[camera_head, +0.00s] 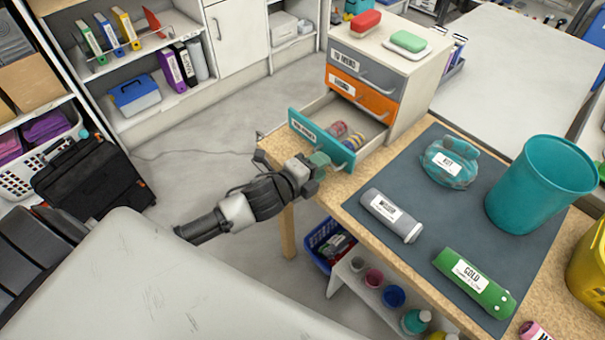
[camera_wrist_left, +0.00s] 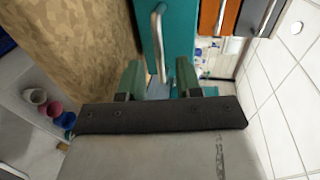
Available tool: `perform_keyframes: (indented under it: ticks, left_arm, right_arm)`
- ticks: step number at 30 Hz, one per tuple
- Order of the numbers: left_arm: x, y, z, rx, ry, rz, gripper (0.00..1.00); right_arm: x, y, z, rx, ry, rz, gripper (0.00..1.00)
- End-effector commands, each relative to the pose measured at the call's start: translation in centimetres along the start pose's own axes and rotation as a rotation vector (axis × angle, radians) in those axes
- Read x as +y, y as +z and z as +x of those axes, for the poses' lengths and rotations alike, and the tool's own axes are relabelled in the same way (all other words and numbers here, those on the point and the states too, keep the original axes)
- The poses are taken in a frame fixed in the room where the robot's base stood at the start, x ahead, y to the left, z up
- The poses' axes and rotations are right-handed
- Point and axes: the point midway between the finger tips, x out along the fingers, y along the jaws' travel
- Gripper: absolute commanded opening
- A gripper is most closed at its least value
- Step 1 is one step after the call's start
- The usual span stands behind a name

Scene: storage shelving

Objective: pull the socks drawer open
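A small drawer cabinet (camera_head: 408,100) stands on the wooden table. Its bottom teal drawer (camera_head: 310,133) is pulled out, with rolled striped items (camera_head: 345,138) inside that look like socks. The label on its front is too small to read surely. My right gripper is not in view.
Above it, the grey (camera_head: 362,72) and orange (camera_head: 360,94) drawers are shut. A dark mat (camera_head: 395,185) holds a grey bottle (camera_head: 391,215), a green bottle (camera_head: 474,282), a teal pouch (camera_head: 450,163) and a teal bin (camera_head: 540,185).

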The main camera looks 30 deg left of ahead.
Motion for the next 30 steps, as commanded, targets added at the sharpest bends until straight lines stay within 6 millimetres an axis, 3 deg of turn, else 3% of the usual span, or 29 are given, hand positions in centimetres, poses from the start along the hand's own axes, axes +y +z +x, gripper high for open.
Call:
perform_keyframes:
  ticks: [6, 12, 18, 30]
  left_arm:
    - [0.3, 0.0, -4.8, 0.001, 0.005, 0.0, 0.34]
    - [0.2, 0.0, -7.6, 0.0, 0.004, -0.001, 0.34]
    - [0.0, 0.0, -8.6, 0.0, 0.001, 0.001, 0.34]
    - [0.0, 0.0, -8.6, 0.0, 0.001, 0.0, 0.34]
  right_arm:
    - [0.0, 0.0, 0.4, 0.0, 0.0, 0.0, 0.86]
    - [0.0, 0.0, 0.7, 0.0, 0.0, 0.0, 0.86]
    - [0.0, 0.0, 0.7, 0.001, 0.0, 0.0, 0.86]
    - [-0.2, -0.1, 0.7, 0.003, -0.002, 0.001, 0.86]
